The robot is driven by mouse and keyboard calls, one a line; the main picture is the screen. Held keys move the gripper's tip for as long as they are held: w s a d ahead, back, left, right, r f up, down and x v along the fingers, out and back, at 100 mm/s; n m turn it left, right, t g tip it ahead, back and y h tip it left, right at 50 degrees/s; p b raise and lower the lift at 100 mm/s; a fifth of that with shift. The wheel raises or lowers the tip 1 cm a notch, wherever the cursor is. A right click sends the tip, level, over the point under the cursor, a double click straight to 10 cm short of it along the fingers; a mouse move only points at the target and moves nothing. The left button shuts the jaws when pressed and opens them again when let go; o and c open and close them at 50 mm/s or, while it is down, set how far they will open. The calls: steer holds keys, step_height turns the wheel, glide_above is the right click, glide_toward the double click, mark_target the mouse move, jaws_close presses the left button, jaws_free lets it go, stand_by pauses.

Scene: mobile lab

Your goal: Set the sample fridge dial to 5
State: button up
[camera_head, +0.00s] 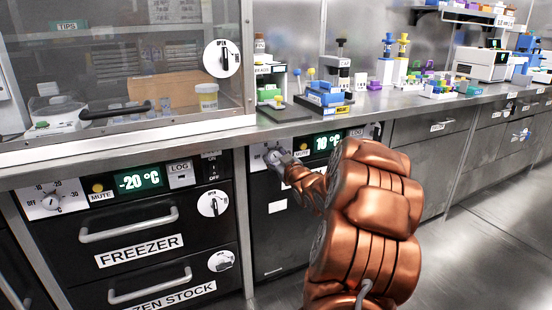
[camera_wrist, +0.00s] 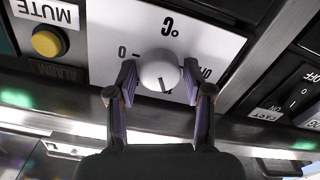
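The sample fridge dial (camera_wrist: 158,70) is a round white-grey knob with a dark pointer mark, on a white scale plate (camera_wrist: 205,45) that looks upside down in the wrist view. The mark points toward the lower edge of that view. My gripper (camera_wrist: 160,76) has one finger on each side of the dial, and the fingertips appear to touch its sides. In the head view my gripper (camera_head: 277,157) is at the fridge panel and partly covers the dial. The green fridge display (camera_head: 327,142) reads 10 °C.
A yellow MUTE button (camera_wrist: 47,41) and a rocker switch (camera_wrist: 299,95) flank the plate. The freezer panel (camera_head: 138,180), with its own dial and a -20 °C display, is to the left. The steel counter edge (camera_head: 300,128) overhangs just above the fridge panel.

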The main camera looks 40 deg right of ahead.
steer(key=c, duration=0.8)
steer(key=shift+o, duration=0.2)
steer(key=shift+r+m+p, duration=0.15)
steer(key=shift+m+p, duration=0.25)
steer(key=shift+p, duration=0.45)
steer(key=p, duration=0.1)
steer(key=m+p, duration=0.1)
steer(key=p, duration=0.1)
steer(key=shift+r+m, duration=0.25)
steer(key=shift+m, duration=0.05)
steer(key=m+p, duration=0.3)
steer(key=p, duration=0.2)
steer(key=shift+d+p, duration=0.15)
steer(key=shift+p, duration=0.15)
steer(key=m+p, duration=0.3)
steer(key=shift+f+m+p, duration=0.1)
steer(key=shift+m+p, duration=0.25)
steer(key=shift+m, duration=0.05)
steer(key=shift+d+f+m+p, duration=0.1)
steer(key=shift+f+m+p, duration=0.1)
steer(key=shift+m+p, duration=0.95)
steer(key=shift+m, duration=0.35)
